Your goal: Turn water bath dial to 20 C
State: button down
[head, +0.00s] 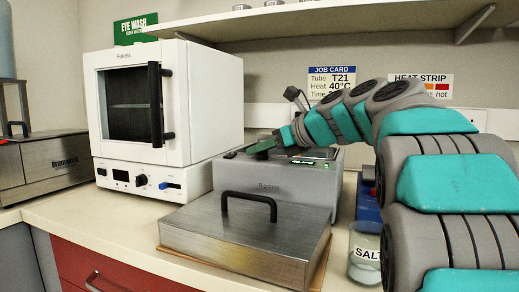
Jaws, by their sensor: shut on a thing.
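The water bath appears to be the grey box (290,190) in the middle of the bench, with small lit green readouts (303,163) on its upper front. My gripper (262,147) reaches in from the right and is at the upper left of this box, its fingers pointing left. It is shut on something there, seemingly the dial. The fingers and arm hide the dial, so its setting cannot be read. The numbers on the readout are too small to read.
A brushed metal lid (235,240) with a black handle lies in front of the grey box. A white oven (190,100) with its own knob stands left, and a metal box (50,168) far left. A salt jar (364,262) stands right. A shelf (350,25) hangs above.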

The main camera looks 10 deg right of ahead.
jog(key=shift+a+n+g+y, duration=0.1)
jog(key=shift+n+g+y, duration=1.45)
jog(key=shift+n, duration=0.25)
jog(key=shift+s, duration=0.1)
jog(key=c, duration=0.9)
grip_release()
jog(key=shift+c, duration=0.2)
jog(key=v, duration=0.8)
jog(key=shift+o, duration=0.4)
